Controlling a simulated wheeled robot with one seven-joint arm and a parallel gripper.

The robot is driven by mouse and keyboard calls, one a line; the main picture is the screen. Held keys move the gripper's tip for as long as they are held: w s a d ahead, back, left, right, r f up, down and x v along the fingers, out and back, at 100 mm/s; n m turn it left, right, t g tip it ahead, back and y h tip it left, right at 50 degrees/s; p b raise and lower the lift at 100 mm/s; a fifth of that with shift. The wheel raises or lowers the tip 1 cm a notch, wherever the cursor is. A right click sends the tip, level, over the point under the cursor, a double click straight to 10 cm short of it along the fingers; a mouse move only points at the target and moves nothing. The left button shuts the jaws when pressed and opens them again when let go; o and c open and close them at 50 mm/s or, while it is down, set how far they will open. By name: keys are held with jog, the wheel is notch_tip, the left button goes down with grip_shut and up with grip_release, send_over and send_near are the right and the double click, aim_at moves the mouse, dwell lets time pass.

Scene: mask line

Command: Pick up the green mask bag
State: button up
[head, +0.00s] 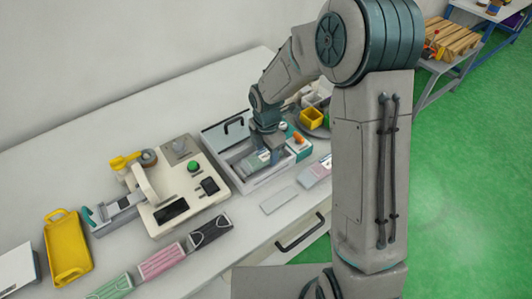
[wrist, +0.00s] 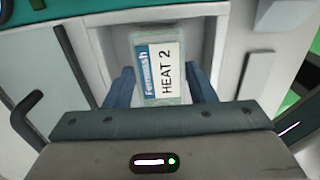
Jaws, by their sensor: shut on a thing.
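The green mask bag (wrist: 184,96) is a pale green packet with a blue strip and a white label reading "HEAT 2". In the wrist view it stands between the blue fingers of my gripper (wrist: 161,86), which is shut on it. In the head view my gripper (head: 268,154) points down into a grey-white open box, and the bag (head: 256,160) shows at its fingers inside the box walls. Whether the bag touches the box floor cannot be told.
The box (head: 238,185) has a black-handled panel (head: 234,127) behind it. A sealing machine (head: 180,190) stands left. Pink (head: 161,262), black (head: 211,232) and green (head: 112,287) masks lie along the front.

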aim_at(267, 153)
notch_tip(267, 153, up, 4)
jog(key=shift+f, duration=0.25)
jog(key=w+d+r, duration=0.1)
jog(key=d+r, duration=0.1)
jog(key=d, duration=0.1)
jog(key=w+d+r+b, duration=0.1)
jog(key=d+r, duration=0.1)
jog(key=d, duration=0.2)
jog(key=w+d+r, duration=0.1)
jog(key=d+r, duration=0.1)
jog(key=d, duration=0.1)
jog(key=shift+w+d+r, duration=0.1)
jog(key=shift+d+r, duration=0.25)
jog(key=shift+r, duration=0.05)
jog(key=shift+d+r+p, duration=0.2)
jog(key=shift+r+p, duration=1.75)
jog(key=shift+r, duration=0.7)
jog(key=shift+w, duration=0.1)
